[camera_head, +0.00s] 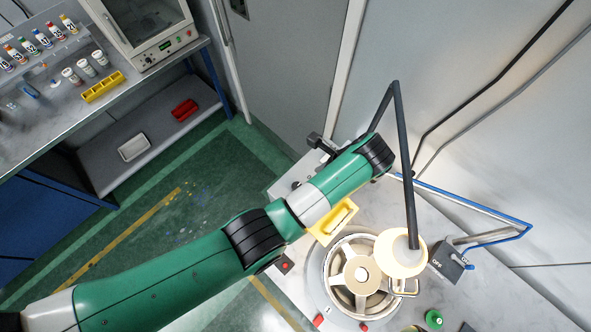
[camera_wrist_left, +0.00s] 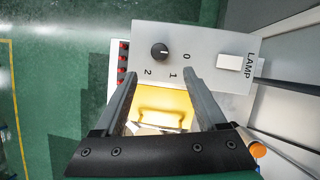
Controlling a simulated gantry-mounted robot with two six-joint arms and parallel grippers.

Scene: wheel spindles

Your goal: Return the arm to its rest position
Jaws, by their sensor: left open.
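My left arm, green with black joints, reaches from the lower left across the head view to the upper middle. My left gripper (camera_wrist_left: 159,77) is open and empty in the left wrist view, with its two grey fingers apart. Between and beyond the fingertips is a grey control box (camera_wrist_left: 215,55) with a black knob marked 0, 1, 2 and a switch marked LAMP. Part of this box (camera_head: 285,187) shows behind my arm in the head view. I cannot tell whether the fingers touch it. The gripper's fingers are hidden in the head view. My right gripper is not in view.
A yellow tray (camera_head: 346,212) sits beside my forearm; it also shows between the fingers (camera_wrist_left: 165,103). A round spindle fixture (camera_head: 340,292) and a lamp head (camera_head: 402,262) on a dark arm stand at the lower right. A workbench (camera_head: 48,128) with bottles is at upper left.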

